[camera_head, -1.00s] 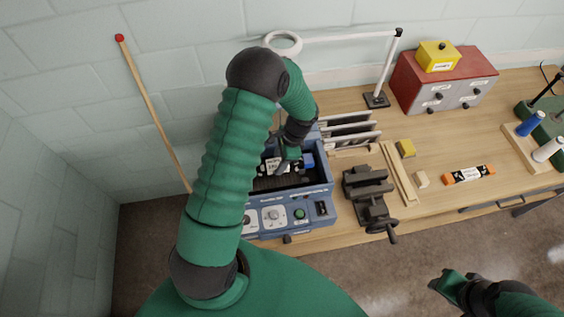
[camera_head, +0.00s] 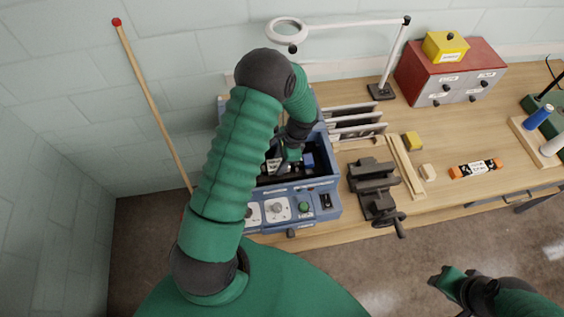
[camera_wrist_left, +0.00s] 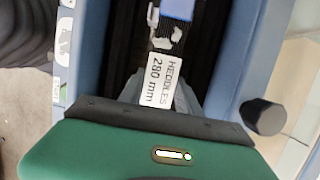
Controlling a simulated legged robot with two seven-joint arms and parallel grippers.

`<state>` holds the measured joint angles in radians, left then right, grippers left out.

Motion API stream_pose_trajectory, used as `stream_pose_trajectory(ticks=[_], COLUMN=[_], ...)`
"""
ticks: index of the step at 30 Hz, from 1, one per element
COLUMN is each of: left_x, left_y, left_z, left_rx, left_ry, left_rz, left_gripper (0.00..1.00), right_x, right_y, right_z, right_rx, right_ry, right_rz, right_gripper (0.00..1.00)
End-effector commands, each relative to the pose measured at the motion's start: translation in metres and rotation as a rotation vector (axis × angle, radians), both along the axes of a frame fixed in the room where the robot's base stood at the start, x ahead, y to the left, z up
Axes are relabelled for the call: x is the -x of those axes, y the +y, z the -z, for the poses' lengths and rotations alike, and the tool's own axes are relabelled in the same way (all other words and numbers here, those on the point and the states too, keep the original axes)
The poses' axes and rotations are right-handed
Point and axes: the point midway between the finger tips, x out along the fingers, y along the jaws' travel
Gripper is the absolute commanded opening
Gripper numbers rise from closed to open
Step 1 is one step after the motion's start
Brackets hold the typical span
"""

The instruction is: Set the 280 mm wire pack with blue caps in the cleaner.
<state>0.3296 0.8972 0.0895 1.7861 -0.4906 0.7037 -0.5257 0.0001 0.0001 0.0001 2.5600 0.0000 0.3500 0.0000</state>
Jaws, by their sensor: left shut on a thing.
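The cleaner (camera_head: 292,207) is a blue open box with dials and a green button. My left gripper (camera_head: 289,163) reaches down into its opening and is shut on the pack, which lies within the walls. My arm and gripper hide part of the pack, so I cannot tell whether it rests on the bottom. My right gripper (camera_head: 440,281) is at the lower right, away from the table items; its jaws are unclear.
A dark vise (camera_head: 374,190) stands right of the cleaner, and a slotted grey rack (camera_head: 355,123) behind it. An orange-capped pack (camera_head: 475,169) lies further right. A red cabinet (camera_head: 420,75) and a magnifier lamp (camera_head: 287,31) are at the back.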

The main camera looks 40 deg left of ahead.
Motion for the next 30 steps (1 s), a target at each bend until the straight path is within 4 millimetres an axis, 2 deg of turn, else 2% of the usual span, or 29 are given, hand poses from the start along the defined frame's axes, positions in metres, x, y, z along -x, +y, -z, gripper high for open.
stream_pose_trajectory(ticks=[24,25,30], left_x=[-0.001,-0.001,-0.001], left_y=[-0.001,-0.001,-0.001], left_z=[0.009,0.009,0.010], left_rx=[-0.001,-0.001,-0.001], left_ry=[0.000,0.000,0.000], left_rz=[0.000,0.001,0.001], left_gripper=[0.00,0.42,0.65], right_x=[0.000,0.000,0.000], right_y=[0.000,0.000,0.000], right_z=[0.006,0.006,0.006], right_rx=[0.000,0.000,0.000], right_ry=[0.000,0.000,0.000], right_rz=[0.000,0.000,0.000], right_gripper=[0.36,0.36,0.36])
